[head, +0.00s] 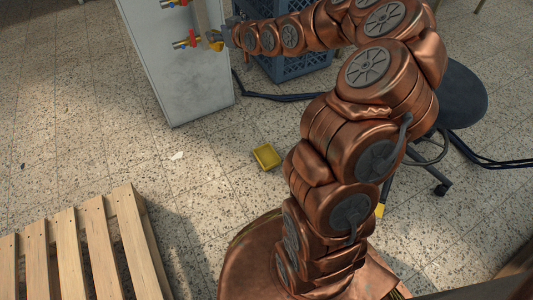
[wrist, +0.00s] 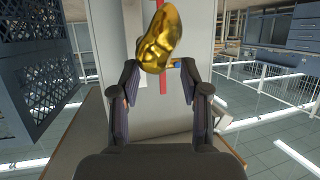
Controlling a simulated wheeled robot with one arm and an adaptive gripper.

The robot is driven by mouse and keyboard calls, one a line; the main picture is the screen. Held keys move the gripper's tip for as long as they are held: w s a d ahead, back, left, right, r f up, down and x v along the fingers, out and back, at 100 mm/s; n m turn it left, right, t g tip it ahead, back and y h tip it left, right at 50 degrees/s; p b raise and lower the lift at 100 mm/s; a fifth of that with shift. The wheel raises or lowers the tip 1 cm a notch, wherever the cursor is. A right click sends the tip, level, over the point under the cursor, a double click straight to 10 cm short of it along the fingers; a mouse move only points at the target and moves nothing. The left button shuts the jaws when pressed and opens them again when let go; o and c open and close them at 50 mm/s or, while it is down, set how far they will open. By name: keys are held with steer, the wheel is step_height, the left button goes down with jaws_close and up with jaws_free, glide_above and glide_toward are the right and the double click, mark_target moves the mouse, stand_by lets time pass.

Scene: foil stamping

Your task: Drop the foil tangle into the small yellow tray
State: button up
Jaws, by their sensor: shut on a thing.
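The foil tangle (wrist: 160,40) is a crumpled, shiny gold lump at the top centre of the wrist view. My gripper (wrist: 158,72) has its two dark fingers on either side of the lump's lower end and is shut on it. In the head view my gripper (head: 226,36) is at the top, close to the front of a pale cabinet, with a bit of gold at its tip. The small yellow tray (head: 266,157) lies on the floor in the middle of the head view, well below my gripper. It looks empty.
The pale cabinet (head: 185,75) has red, blue and yellow fittings on its face. A blue crate (head: 295,65) stands behind my arm. A wooden pallet (head: 85,250) lies at lower left. A dark stool (head: 455,97) stands at right. Floor around the tray is mostly clear.

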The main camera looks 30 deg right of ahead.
steer(key=w+d+f+b, duration=0.1)
steer(key=d+f, duration=1.2)
steer(key=d, duration=0.1)
steer(key=s+d+f+n+y+b, duration=0.1)
steer(key=s+d+f+n+y, duration=0.15)
steer(key=f, duration=0.75)
steer(key=s+a+f+n+g+y+b, duration=0.1)
steer(key=s+f, duration=0.5)
steer(key=f, duration=0.7)
steer(key=s+a+f+n+g+y+b, duration=0.2)
steer(key=s+f, duration=0.4)
steer(key=f, duration=0.7)
steer(key=shift+s+a+y+b, duration=0.2)
steer(key=shift+a+y+b, duration=0.35)
steer(key=shift+a+b, duration=0.1)
steer(key=shift+n, duration=0.25)
steer(key=o, duration=0.8)
